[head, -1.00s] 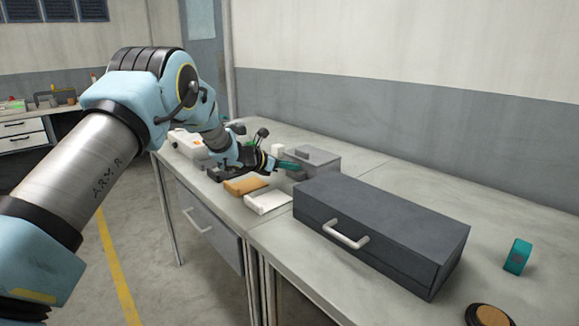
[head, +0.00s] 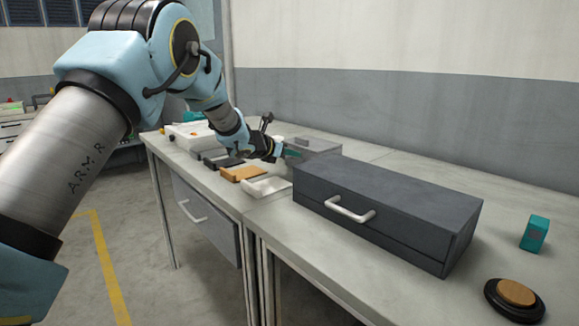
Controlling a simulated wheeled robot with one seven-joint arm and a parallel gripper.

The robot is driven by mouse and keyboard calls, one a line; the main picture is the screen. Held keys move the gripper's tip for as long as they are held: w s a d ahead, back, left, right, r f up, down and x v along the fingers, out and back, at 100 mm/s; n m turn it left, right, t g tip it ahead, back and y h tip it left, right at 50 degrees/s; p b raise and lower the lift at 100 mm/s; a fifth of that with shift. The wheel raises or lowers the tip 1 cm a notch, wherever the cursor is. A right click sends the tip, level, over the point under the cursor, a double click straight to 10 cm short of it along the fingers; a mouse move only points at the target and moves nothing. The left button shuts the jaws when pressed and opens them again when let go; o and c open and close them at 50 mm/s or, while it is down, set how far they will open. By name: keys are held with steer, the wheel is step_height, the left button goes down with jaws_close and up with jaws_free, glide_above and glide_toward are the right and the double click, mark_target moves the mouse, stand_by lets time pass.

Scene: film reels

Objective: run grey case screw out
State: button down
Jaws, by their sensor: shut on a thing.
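The small grey case (head: 318,147) stands on the bench, behind the left end of a long dark grey case (head: 385,210) with a white handle. Its screw is too small or hidden to make out. My gripper (head: 281,151) is at the left side of the small grey case. It is shut on a slim teal tool (head: 293,154), which points right toward that case. I cannot tell whether the tool's tip touches it, and the fingers are small and partly hidden.
A white tray (head: 268,188) and an orange-brown block (head: 243,174) lie just in front of my gripper. A teal block (head: 535,234) and a round black piece with a brown top (head: 516,294) are at the right. The bench between them and the dark case is clear.

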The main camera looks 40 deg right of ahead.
steer(key=shift+s+d+f+n+t+b, duration=0.1)
steer(key=shift+n+t+b, duration=0.35)
steer(key=shift+b, duration=1)
steer(key=shift+s+d+f+n+t+b, duration=0.1)
steer(key=shift+n+t+b, duration=0.35)
steer(key=shift+b, duration=0.95)
steer(key=shift+a+r+t+b, duration=0.1)
steer(key=shift+r+t+b, duration=0.2)
steer(key=shift+t+b, duration=0.15)
steer(key=c, duration=0.7)
jaws_free()
steer(key=shift+f, duration=0.1)
steer(key=shift+r+g+p, duration=0.2)
steer(key=shift+g+p, duration=0.15)
steer(key=shift+p, duration=0.85)
steer(key=shift+m+g+p, duration=0.3)
steer(key=shift+p, duration=0.35)
steer(key=g+p, duration=0.1)
steer(key=p, duration=0.2)
steer(key=m+p, duration=0.1)
steer(key=p, duration=0.2)
steer(key=shift+w+r+m+g, duration=0.1)
steer(key=shift+w+m+g, duration=0.2)
steer(key=shift+g, duration=0.1)
